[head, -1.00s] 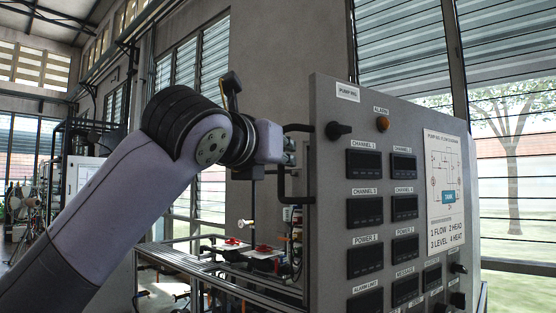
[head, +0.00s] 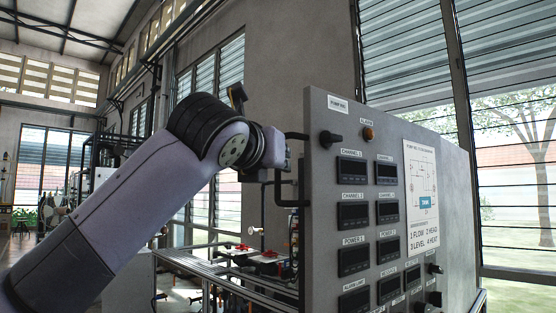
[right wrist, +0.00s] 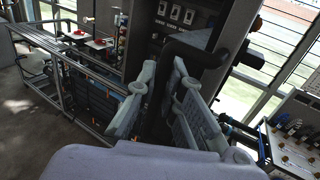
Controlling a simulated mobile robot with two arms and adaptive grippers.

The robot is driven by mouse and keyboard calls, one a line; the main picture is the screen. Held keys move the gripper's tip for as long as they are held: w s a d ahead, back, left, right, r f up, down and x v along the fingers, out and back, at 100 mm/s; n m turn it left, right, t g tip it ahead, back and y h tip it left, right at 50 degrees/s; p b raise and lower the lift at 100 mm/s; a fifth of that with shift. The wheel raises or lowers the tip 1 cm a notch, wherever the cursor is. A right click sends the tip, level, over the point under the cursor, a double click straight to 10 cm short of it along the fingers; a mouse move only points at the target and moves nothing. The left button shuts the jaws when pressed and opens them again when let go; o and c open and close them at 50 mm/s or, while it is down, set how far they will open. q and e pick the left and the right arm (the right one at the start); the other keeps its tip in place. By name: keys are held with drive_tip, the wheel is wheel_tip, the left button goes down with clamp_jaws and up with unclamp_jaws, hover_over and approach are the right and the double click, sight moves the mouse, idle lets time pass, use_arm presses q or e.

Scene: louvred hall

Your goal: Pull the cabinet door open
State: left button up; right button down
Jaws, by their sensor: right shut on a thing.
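The cabinet is grey, with a front panel (head: 322,170) of several labelled dark displays, a knob and an amber lamp in the head view. A black bar handle (head: 288,203) sticks out from its left edge. My right gripper (head: 279,161) is at this handle. In the right wrist view the black handle (right wrist: 186,50) passes between the two pale fingers of my right gripper (right wrist: 163,108), which is shut on it. Behind the panel, a dark space with several pale devices (right wrist: 175,13) shows; I cannot tell how far the door stands open. My left gripper is out of view.
A metal frame bench (right wrist: 60,52) with red valve wheels stands left of the cabinet, close below my right arm. A board with several gauges or fittings (right wrist: 296,130) lies at the right of the wrist view. Louvred windows (head: 410,50) stand behind the cabinet.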

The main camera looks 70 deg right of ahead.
drive_tip(key=shift+r, duration=0.15)
drive_tip(key=c, duration=2)
unclamp_jaws()
drive_tip(key=shift+o, duration=0.2)
drive_tip(key=shift+a, duration=0.1)
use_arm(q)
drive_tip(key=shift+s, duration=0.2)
use_arm(e)
drive_tip(key=a, duration=1.2)
drive_tip(key=shift+w, duration=0.15)
